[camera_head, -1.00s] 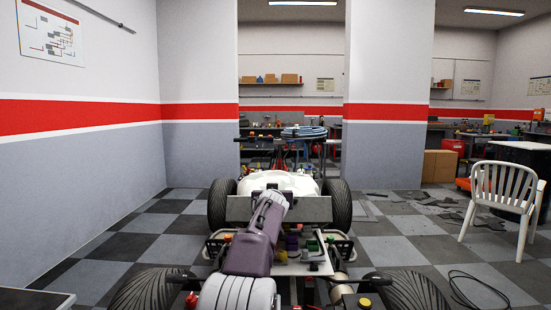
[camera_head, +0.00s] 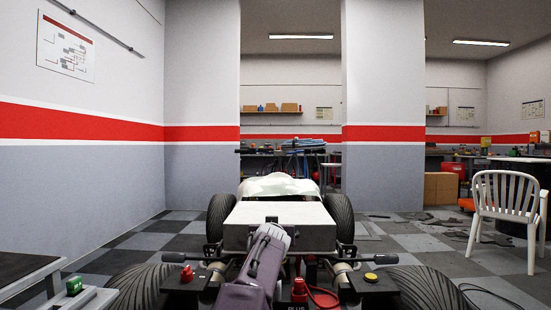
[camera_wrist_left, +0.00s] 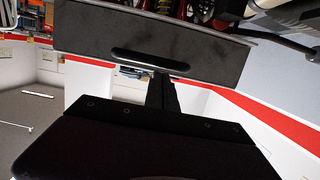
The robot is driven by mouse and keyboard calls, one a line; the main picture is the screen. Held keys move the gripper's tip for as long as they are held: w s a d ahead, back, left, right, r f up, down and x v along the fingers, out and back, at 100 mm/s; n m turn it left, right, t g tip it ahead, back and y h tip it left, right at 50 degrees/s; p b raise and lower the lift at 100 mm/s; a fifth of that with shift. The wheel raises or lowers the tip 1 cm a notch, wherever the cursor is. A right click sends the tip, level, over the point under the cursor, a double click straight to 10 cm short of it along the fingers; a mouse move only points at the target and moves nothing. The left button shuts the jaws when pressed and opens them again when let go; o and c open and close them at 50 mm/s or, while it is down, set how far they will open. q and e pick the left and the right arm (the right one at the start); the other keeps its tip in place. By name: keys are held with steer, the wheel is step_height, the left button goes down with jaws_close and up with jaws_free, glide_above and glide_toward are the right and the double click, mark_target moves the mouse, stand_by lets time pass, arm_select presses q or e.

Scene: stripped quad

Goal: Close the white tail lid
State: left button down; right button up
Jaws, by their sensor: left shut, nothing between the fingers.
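The white tail lid (camera_head: 280,213) lies roughly level across the rear of the stripped quad in the head view, its light top and grey rear face (camera_head: 240,240) showing. I cannot tell whether it is fully seated. My left gripper (camera_head: 271,219) is at the middle of the lid's rear edge. Its shut, empty fingers (camera_wrist_left: 162,76) overlap the panel near the slot; contact is unclear. My right gripper is out of view.
Large tyres (camera_head: 424,288) flank the rear of the quad. Red knobs (camera_head: 187,274) and a red cable (camera_head: 322,296) are near my arm. A bench (camera_head: 45,268) stands at left, a white chair (camera_head: 507,195) at right. Loose debris lies on the floor at back right.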

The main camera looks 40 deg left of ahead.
arm_select(q)
steer(key=v, duration=0.8)
steer(key=shift+s+d, duration=0.25)
steer(key=shift+s, duration=0.05)
steer(key=shift+r, duration=0.1)
